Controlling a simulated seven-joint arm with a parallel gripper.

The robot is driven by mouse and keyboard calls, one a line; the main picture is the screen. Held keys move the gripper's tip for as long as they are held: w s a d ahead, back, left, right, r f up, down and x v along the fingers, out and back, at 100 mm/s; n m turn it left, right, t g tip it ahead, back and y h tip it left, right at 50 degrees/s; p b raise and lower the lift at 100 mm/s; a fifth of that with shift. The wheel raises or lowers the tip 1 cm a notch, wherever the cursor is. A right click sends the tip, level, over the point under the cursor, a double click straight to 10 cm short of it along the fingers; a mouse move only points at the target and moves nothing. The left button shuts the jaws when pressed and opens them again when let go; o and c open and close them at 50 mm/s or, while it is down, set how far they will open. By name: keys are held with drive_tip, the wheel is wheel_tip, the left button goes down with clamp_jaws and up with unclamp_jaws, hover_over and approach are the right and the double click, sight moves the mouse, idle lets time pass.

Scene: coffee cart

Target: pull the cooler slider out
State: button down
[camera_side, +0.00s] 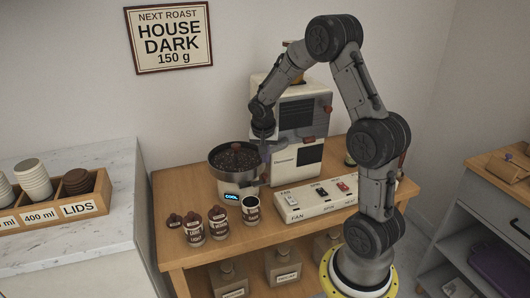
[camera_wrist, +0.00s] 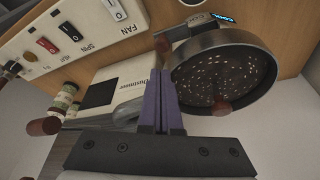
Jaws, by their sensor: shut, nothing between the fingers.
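The cooler (camera_side: 211,164) is a round dark metal pan of brown beans on a white base with a lit COOL label; its rim also shows in the wrist view (camera_wrist: 275,72). A reddish-brown knob (camera_wrist: 162,43) on a short metal bar sits by the cooler's edge and looks like the slider's handle. I cannot make it out in the side view. My gripper (camera_wrist: 164,72) is shut and empty, its purple fingers pointing toward that knob; whether they touch it is unclear. In the side view my gripper (camera_side: 265,152) is at the pan's right edge.
The white roaster (camera_side: 308,107) stands behind my gripper. The switch panel (camera_side: 315,203) lies in front of it. An open can (camera_side: 251,212) and several labelled jars (camera_side: 193,229) stand in front of the cooler. Another brown knob (camera_wrist: 221,106) shows at the pan's near edge.

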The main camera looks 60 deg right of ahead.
drive_tip(key=shift+x, duration=2.75)
drive_tip(key=shift+a, duration=0.1)
drive_tip(key=shift+s+a, duration=1.75)
drive_tip(key=shift+s, duration=0.05)
drive_tip(key=v, duration=1)
